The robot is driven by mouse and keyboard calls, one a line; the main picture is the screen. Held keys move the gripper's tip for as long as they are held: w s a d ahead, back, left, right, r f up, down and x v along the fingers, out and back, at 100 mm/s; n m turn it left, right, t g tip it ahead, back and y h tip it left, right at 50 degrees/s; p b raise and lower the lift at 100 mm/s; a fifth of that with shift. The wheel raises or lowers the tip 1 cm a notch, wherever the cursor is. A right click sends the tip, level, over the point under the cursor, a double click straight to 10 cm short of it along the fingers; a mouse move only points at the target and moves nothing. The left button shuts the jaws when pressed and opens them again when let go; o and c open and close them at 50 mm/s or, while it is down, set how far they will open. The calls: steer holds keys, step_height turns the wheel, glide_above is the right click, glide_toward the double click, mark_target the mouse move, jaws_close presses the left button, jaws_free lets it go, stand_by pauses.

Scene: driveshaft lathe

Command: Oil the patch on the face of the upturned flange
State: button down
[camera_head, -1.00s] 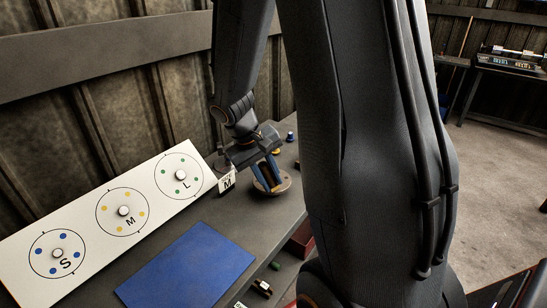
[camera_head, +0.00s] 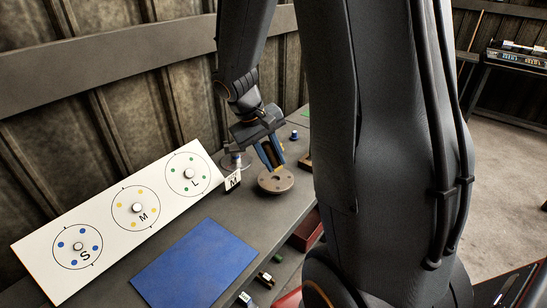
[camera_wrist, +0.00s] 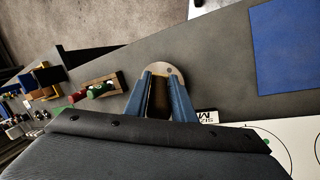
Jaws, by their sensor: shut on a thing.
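The upturned flange is a tan round disc (camera_head: 276,182) with small dark holes, lying face up on the grey bench beside the M card. Its far part shows beyond my fingertips in the wrist view (camera_wrist: 171,71). I cannot make out the patch on its face. My gripper (camera_head: 275,163) has blue fingers, points down and is just above the flange's far side. It is shut on a dark brown thing, seen between the fingers in the wrist view (camera_wrist: 158,100). A yellow bit shows near the fingertips. I cannot tell whether the held thing touches the flange.
The M card (camera_head: 232,181) stands just left of the flange. A small blue-topped part (camera_head: 294,135) stands behind. Several small parts lie near the front edge.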

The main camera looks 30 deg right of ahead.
steer(key=shift+f, duration=0.1)
stand_by(0.5)
steer(key=shift+s+f+b, duration=0.1)
steer(key=shift+f+b, duration=0.25)
steer(key=shift+f, duration=0.15)
steer(key=shift+r, duration=0.1)
